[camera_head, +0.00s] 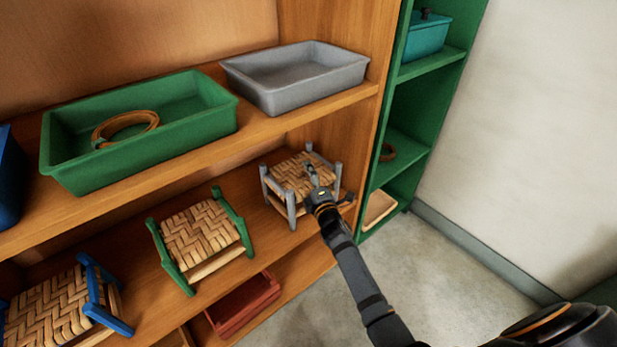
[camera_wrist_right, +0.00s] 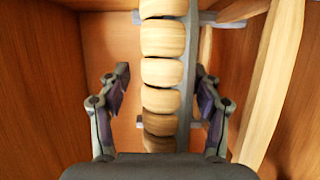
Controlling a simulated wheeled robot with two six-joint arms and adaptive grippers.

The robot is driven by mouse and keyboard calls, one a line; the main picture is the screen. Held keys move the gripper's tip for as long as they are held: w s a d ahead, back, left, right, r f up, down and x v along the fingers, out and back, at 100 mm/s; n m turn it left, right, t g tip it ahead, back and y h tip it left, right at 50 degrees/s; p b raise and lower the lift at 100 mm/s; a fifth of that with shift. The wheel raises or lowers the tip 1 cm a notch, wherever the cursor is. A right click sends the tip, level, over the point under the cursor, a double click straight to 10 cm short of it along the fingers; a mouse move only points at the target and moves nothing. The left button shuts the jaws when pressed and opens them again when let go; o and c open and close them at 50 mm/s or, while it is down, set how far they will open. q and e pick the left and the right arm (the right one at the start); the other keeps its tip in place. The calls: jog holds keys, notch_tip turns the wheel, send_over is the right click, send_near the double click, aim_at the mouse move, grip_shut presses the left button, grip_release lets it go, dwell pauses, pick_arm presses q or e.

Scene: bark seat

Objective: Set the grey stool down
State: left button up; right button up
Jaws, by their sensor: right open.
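The grey stool (camera_head: 288,174), with grey posts and a woven tan seat, stands upright on the middle wooden shelf, at its right end. My right gripper (camera_head: 324,184) is at the stool's near right side. In the right wrist view, its two open fingers (camera_wrist_right: 161,76) lie on either side of the stool's grey rail and wrapped seat edge (camera_wrist_right: 163,45), with a gap visible on each side. The lower parts of the stool behind the gripper are partly hidden. My left gripper is not in view.
A green stool (camera_head: 200,230) and a blue stool (camera_head: 60,308) share the shelf to the left. Above are a green tray (camera_head: 205,128) holding a brown ring (camera_head: 125,126), and a grey tray (camera_head: 310,92). An upright wooden panel (camera_head: 352,130) closes the shelf's right end.

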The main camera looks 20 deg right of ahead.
jog(key=shift+f, duration=0.1)
jog(key=shift+s, duration=0.3)
jog(key=s, duration=1.1)
jog(key=shift+s, duration=0.2)
